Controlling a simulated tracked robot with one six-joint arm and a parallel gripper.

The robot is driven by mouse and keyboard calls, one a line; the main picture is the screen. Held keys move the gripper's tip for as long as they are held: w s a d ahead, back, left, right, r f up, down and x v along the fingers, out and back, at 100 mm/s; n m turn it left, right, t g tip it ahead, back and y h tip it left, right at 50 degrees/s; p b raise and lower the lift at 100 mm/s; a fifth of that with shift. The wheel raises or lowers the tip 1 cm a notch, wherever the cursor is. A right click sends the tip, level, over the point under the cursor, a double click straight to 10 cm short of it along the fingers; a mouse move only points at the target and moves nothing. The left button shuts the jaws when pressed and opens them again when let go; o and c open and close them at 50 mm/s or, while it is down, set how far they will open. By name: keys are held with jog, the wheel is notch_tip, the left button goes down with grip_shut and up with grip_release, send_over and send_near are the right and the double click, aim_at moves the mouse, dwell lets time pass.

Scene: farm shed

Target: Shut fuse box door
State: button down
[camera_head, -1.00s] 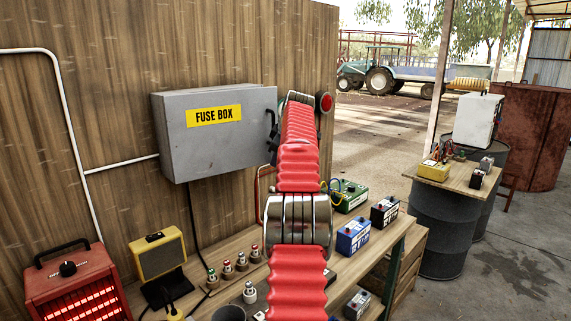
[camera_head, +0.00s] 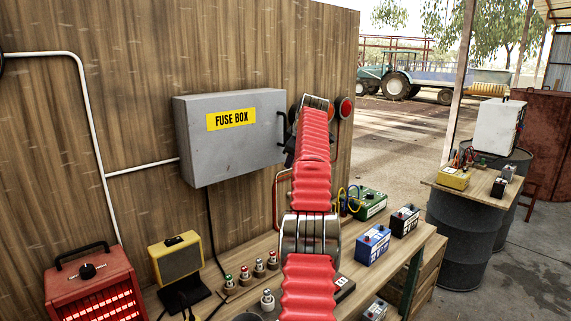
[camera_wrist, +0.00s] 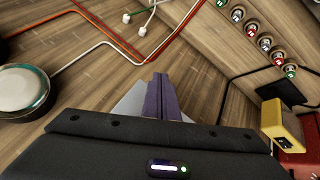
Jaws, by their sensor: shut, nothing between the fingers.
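The grey fuse box (camera_head: 200,160) hangs on the wooden wall in the head view, with a yellow label on its door (camera_head: 225,150). The door covers the front and I see no gap along its visible edges. Its dark handle (camera_head: 282,128) is at the right edge. My gripper is mostly hidden behind my red arm in the head view; a dark part shows just right of the box, below the handle. In the wrist view my gripper (camera_wrist: 160,97) has its purple fingers together, empty. A pale grey surface beside them may be the box. Contact cannot be told.
A red heater (camera_head: 95,285) stands at left. Round buttons (camera_head: 345,107) are on the wall right of the box.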

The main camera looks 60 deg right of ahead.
jog(key=shift+s, duration=0.1)
jog(key=v, duration=1.3)
jog(key=shift+r, duration=0.2)
jog(key=shift+a, duration=0.15)
dwell(0.3)
